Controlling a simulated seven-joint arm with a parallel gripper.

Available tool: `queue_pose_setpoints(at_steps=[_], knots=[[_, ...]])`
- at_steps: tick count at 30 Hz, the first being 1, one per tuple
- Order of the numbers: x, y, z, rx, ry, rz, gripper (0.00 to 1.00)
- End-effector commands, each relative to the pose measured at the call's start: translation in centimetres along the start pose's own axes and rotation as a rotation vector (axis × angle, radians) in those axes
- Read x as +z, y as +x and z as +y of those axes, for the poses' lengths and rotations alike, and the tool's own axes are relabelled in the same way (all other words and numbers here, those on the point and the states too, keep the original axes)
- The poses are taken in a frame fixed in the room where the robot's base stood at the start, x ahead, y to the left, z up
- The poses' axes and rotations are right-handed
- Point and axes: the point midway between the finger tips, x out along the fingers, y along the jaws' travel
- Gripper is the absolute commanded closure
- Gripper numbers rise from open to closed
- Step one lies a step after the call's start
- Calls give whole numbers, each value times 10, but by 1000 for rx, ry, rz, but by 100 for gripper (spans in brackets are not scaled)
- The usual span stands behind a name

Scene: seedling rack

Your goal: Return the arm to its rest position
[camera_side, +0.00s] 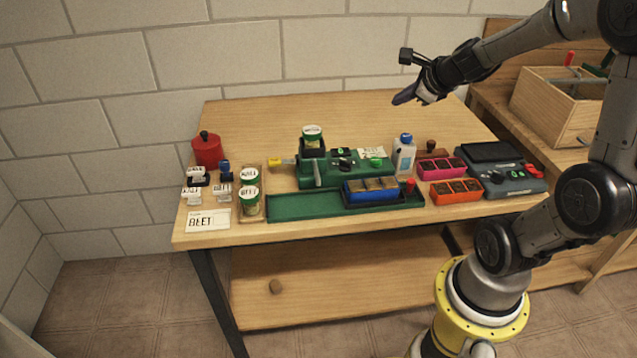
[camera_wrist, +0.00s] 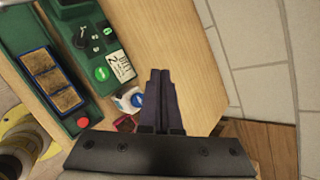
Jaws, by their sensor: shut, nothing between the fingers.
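My gripper (camera_side: 405,97) is raised above the back right part of the wooden table (camera_side: 260,113), clear of everything on it. In the wrist view its two fingers (camera_wrist: 160,75) are together with nothing between them. My arm reaches in from the right of the side view. Below the gripper stands a white bottle with a blue cap (camera_side: 403,155), partly hidden behind the fingers in the wrist view.
A green machine (camera_side: 325,172) with a jar on top and a blue tray (camera_side: 370,190) sit mid-table. Pink (camera_side: 442,168) and orange (camera_side: 456,191) trays and a grey device (camera_side: 505,175) stand right. Jars, stamps and a BEET card (camera_side: 208,221) are left. The table's back is clear.

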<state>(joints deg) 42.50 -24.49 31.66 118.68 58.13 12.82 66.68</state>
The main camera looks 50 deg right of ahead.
Motion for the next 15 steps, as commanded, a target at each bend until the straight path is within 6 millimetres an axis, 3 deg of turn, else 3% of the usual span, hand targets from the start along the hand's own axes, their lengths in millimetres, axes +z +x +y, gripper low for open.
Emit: queue_pose_setpoints(at_steps=[1, 3, 7, 11, 15], knots=[[29, -12, 10, 5, -69, -59, 100], [64, -32, 32, 32, -206, -141, 100], [109, -83, 89, 97, -616, -303, 100], [117, -137, 147, 138, -1135, -453, 100], [84, -180, 191, 147, -1752, -565, 100]])
